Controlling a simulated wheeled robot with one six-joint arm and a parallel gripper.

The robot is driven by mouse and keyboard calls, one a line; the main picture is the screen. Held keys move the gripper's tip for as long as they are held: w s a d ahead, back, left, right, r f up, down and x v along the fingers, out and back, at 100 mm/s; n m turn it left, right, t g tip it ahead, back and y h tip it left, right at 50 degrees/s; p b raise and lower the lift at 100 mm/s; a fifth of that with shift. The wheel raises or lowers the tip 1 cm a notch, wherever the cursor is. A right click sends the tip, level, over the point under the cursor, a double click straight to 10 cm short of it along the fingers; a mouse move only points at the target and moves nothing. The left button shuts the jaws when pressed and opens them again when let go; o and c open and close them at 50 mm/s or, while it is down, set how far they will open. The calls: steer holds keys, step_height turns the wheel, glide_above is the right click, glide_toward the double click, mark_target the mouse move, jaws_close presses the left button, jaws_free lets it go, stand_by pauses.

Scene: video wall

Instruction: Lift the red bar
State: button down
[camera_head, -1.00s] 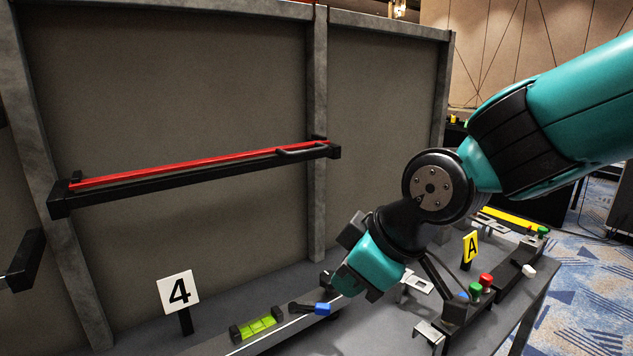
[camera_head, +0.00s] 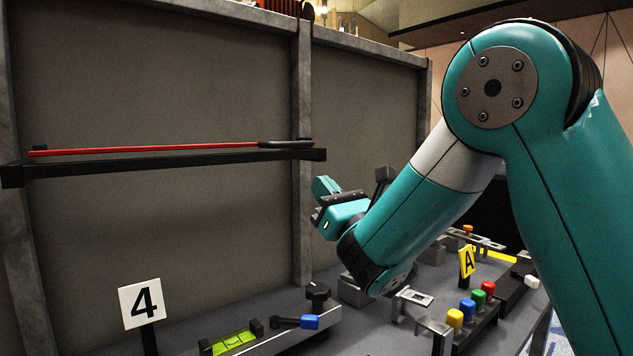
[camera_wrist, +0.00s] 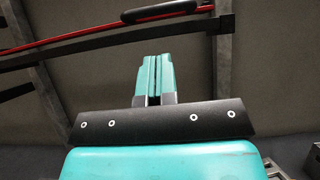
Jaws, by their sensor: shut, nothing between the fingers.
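The red bar (camera_head: 150,149) is long and thin and lies along a black rail (camera_head: 170,166) on the grey panel, with a black handle (camera_head: 286,143) at its right end. My gripper (camera_head: 324,186) is shut and empty, just right of and below the rail's right end in the head view, apart from it. In the wrist view the shut fingers (camera_wrist: 153,62) point up the picture; the red bar (camera_wrist: 65,40) and the black handle (camera_wrist: 160,11) are beyond them, toward the top.
Below is a bench with a sign marked 4 (camera_head: 140,303), a green level (camera_head: 234,341) and a blue-tipped lever (camera_head: 309,321). To the right are colored buttons (camera_head: 466,308) and a yellow A sign (camera_head: 466,261). A grey post (camera_head: 303,220) divides the panel. Space before the left panel is clear.

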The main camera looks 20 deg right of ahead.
steer(key=p+x, duration=0.7)
steer(key=x, duration=0.1)
steer(key=shift+w+r, duration=0.15)
steer(key=shift+r, duration=0.05)
steer(key=shift+a+p, duration=0.1)
steer(key=shift+p, duration=0.25)
